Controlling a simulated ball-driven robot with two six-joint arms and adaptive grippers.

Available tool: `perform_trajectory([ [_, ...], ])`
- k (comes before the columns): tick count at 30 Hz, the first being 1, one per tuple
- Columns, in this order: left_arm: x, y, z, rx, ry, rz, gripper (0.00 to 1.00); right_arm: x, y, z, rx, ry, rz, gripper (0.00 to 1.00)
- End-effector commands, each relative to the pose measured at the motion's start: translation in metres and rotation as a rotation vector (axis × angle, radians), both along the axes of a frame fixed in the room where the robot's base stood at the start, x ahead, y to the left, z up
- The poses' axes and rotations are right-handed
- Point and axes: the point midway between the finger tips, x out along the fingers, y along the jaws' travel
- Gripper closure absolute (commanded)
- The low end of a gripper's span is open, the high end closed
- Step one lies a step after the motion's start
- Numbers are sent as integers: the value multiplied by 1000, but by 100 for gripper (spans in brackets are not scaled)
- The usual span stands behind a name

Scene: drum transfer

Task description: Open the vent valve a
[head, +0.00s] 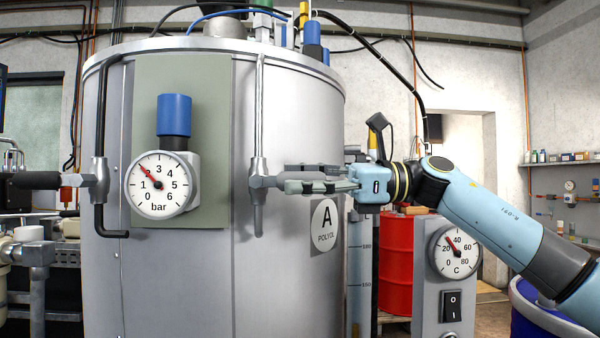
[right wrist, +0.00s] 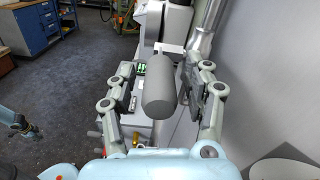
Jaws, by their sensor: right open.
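A valve (head: 258,182) sits on a thin vertical pipe on the front of the grey tank marked A POLYOL (head: 290,120). Its grey handle sticks out to the right, toward my right gripper (head: 312,180). In the right wrist view the rounded grey handle (right wrist: 159,92) lies between the two fingers of my right gripper (right wrist: 166,88), with a gap on each side. The right gripper is open. I cannot tell from the label whether this valve is vent valve a. My left gripper is not in view.
A second valve (head: 97,180) with a black handle is on the tank's left pipe. A bar gauge (head: 160,185) sits between the pipes, its needle near 2. A red drum (head: 396,262) and a temperature gauge post (head: 455,250) stand right of the tank, below my arm.

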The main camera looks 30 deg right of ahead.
Motion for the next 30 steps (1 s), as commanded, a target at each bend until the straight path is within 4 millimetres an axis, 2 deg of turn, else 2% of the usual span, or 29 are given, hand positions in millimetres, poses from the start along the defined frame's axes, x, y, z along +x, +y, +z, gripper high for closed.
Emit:
perform_trajectory([
  [8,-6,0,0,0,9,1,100,1,2,0,0,0,0,49],
  [11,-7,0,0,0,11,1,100,1,2,0,0,0,0,59],
  [18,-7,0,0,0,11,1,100,1,1,0,0,0,-1,90],
  [21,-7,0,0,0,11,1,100,1,1,0,0,0,-1,100],
  [30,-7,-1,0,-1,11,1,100,1,1,0,-2,1,-1,100],
])
